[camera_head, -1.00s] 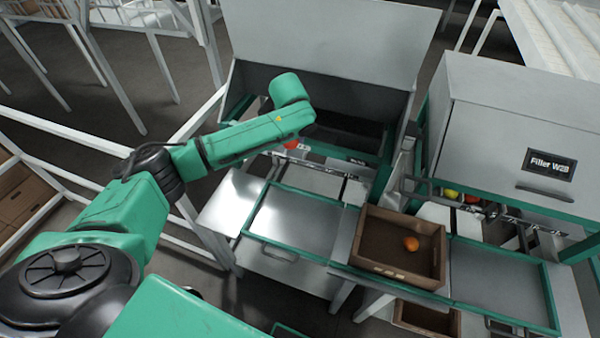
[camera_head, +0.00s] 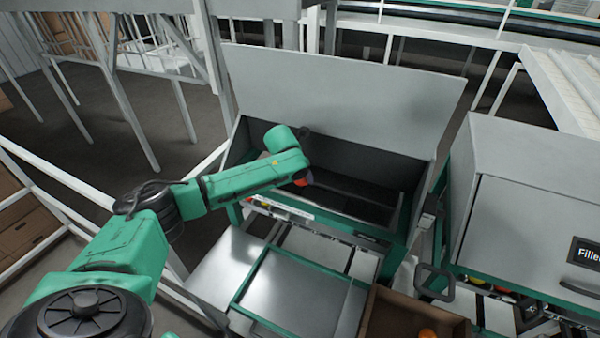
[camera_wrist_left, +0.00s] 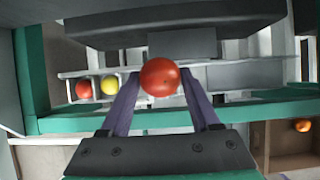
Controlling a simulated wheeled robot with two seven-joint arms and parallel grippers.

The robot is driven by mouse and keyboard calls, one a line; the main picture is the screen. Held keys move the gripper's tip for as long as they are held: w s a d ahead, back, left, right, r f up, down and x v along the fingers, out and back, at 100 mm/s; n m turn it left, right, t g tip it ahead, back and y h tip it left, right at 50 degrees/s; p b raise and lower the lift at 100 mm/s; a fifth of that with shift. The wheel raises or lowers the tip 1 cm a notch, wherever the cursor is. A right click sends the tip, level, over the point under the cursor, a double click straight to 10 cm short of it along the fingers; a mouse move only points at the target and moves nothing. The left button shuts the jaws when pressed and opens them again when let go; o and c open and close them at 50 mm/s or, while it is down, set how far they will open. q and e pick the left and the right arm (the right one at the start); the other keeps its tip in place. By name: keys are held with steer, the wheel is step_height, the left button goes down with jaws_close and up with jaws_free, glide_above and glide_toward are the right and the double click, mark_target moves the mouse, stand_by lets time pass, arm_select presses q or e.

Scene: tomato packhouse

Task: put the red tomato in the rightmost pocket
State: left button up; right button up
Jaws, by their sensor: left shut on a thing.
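A red tomato (camera_wrist_left: 160,77) is held between the two fingers of my left gripper (camera_wrist_left: 155,92) in the left wrist view. In the head view, a bit of the tomato (camera_head: 304,180) shows at the end of my left arm, in front of the open hooded bin; the fingers are mostly hidden by the arm. Below the gripper, the wrist view shows a row of pockets (camera_wrist_left: 238,78). A red fruit (camera_wrist_left: 83,88) and a yellow fruit (camera_wrist_left: 109,85) sit side by side in it, left of the held tomato. My right gripper is not in view.
The open bin (camera_head: 345,100) has a raised grey lid. A green-edged metal tray (camera_head: 300,290) is empty in front. A brown box (camera_head: 385,315) with an orange fruit (camera_head: 428,333) stands to its right. A grey filler cabinet (camera_head: 540,210) bounds the right side.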

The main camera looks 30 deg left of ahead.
arm_select(q)
step_height(320, 180, down, 3)
steer(key=shift+b, duration=0.45)
step_height(320, 180, down, 6)
steer(key=b, duration=0.3)
steer(key=shift+s+f, duration=0.15)
steer(key=shift+f, duration=0.05)
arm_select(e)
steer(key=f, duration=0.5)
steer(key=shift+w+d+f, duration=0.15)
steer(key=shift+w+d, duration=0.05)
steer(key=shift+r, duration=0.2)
arm_select(q)
steer(key=shift+s+p, duration=0.2)
steer(key=shift+p, duration=0.15)
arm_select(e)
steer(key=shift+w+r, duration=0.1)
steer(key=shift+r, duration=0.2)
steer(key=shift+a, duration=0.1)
